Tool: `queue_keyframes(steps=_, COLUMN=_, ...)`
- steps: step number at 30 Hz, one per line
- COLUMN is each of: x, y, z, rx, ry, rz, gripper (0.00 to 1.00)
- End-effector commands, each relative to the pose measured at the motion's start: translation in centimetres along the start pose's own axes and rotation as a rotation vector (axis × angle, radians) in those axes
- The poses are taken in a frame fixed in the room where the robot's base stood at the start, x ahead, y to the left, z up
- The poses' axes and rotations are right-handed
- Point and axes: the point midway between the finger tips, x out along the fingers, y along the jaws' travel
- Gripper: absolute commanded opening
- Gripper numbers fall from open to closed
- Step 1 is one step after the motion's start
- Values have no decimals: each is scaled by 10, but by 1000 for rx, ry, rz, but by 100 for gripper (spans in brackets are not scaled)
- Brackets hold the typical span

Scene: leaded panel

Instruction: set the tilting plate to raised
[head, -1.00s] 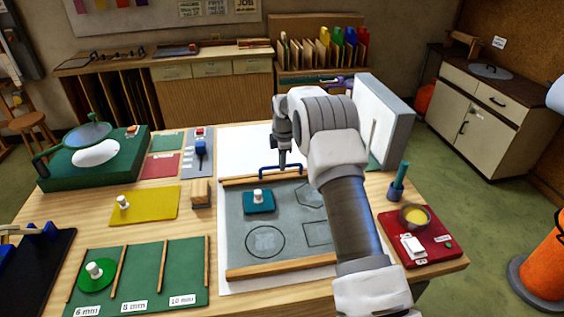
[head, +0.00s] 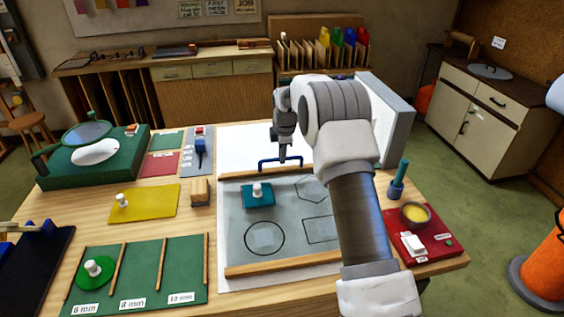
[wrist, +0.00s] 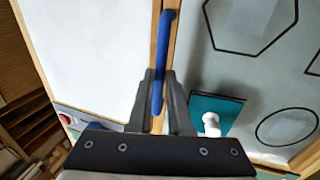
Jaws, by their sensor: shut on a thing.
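The tilting plate (head: 285,233) is a grey board with drawn outlines and wooden rails along its far and near edges. Its far edge looks lifted a little off the white sheet. A blue bar handle (head: 268,164) stands at its far rail; it also shows in the wrist view (wrist: 164,38). My gripper (head: 284,157) is shut on this handle, with a finger on each side in the wrist view (wrist: 160,82). A teal square piece with a white knob (head: 257,200) lies on the plate. My arm hides the plate's right side.
A red tray (head: 432,248) with a bowl stands right. A grey upright box (head: 393,115) is behind my arm.

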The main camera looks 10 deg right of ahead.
Motion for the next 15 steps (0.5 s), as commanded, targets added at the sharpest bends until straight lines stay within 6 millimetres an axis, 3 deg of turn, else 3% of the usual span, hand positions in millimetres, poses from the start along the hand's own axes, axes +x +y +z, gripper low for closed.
queue_keyframes(steps=15, x=-84, y=-9, z=1, rx=0, ry=0, rz=259, gripper=0)
